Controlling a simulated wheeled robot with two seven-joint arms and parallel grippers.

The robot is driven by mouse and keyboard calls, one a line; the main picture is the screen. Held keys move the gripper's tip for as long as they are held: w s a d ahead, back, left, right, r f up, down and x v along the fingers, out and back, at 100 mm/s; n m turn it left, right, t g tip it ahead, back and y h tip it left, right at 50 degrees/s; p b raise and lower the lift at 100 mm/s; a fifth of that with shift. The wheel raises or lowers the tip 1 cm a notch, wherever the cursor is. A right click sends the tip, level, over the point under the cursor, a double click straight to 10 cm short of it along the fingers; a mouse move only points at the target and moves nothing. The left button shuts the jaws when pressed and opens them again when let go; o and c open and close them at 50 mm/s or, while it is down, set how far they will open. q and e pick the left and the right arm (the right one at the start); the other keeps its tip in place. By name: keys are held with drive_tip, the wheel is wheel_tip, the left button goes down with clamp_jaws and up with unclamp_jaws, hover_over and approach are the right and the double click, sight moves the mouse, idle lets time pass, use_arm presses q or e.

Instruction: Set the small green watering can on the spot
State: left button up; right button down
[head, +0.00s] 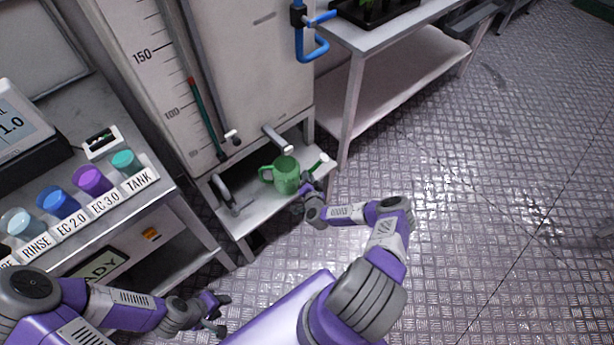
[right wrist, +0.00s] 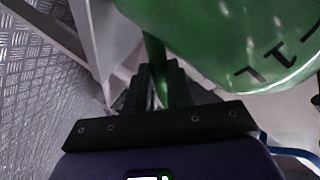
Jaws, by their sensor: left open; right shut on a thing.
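The small green watering can (head: 286,176) is upright at the low white shelf (head: 262,212) below the tank's tap. I cannot tell whether its base touches the shelf. My left gripper (head: 217,310) is open and empty, low at the left, away from the shelf. I cannot make out a marked spot; the can may cover it.
A tall tank (head: 225,80) with a scale stands behind the shelf, its tap (head: 279,140) just above the can. A grey lever (head: 228,195) is left of it. A bench with coloured cups (head: 93,181) is at left. A white table (head: 390,32) is upper right. Right floor is clear.

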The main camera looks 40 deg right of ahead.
drive_tip(key=shift+f+b, duration=0.3)
drive_tip(key=shift+f, duration=0.25)
drive_tip(key=shift+f, duration=0.2)
drive_tip(key=c, duration=0.9)
unclamp_jaws()
drive_tip(key=shift+c, duration=0.2)
drive_tip(key=p+v, duration=0.2)
drive_tip(key=v, duration=0.5)
drive_tip(key=shift+s+a+p, duration=0.15)
drive_tip(key=shift+s+p, duration=0.05)
drive_tip(key=shift+p, duration=0.2)
